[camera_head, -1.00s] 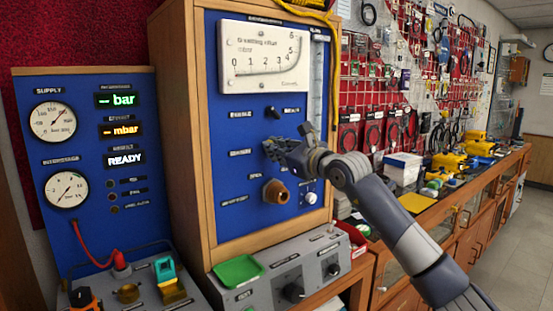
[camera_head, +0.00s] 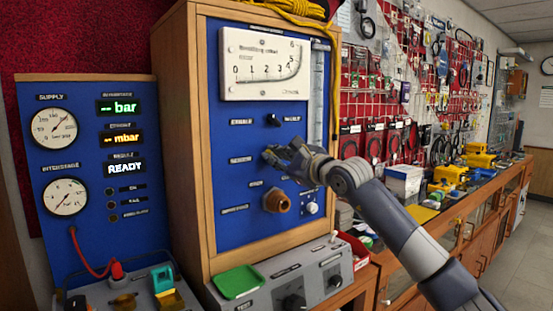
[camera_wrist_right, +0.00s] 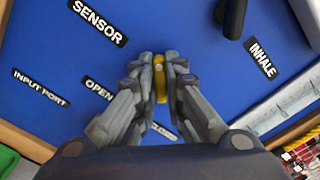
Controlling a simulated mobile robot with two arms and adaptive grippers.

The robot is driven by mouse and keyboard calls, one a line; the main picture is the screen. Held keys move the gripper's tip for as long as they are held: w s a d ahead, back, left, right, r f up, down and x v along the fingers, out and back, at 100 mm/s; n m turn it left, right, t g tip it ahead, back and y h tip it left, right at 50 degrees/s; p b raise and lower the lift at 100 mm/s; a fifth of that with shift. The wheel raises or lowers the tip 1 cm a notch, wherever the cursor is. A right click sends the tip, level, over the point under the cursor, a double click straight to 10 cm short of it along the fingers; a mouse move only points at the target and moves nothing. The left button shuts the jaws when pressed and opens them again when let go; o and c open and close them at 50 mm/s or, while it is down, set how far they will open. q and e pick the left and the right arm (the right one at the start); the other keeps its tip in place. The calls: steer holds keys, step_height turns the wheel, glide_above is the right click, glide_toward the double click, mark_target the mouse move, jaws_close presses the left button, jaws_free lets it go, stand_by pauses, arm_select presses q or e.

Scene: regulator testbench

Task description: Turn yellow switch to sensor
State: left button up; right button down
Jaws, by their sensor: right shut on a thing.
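The yellow switch (camera_wrist_right: 160,82) shows as a narrow yellow strip between the fingers in the right wrist view. It sits on the blue panel (camera_head: 235,130) of the wooden cabinet. My right gripper (camera_wrist_right: 160,72) is shut on it, with a finger on each side. In the head view my right gripper (camera_head: 270,156) is at the panel beside a small label, and the switch is hidden by the fingers. The SENSOR label (camera_wrist_right: 98,22) is up and left of the switch in the wrist view; the OPEN label (camera_wrist_right: 98,89) is left of it. My left gripper is not in view.
A black knob (camera_head: 273,120) is above the gripper, and a brass port (camera_head: 277,201) and a white knob (camera_head: 312,208) are below it. A grey control box (camera_head: 290,275) with a green tray (camera_head: 238,280) stands beneath. A gauge panel (camera_head: 85,170) is at left.

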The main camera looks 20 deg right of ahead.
steer(key=c, duration=1.7)
jaws_free()
steer(key=shift+o, duration=0.2)
steer(key=v, duration=1.2)
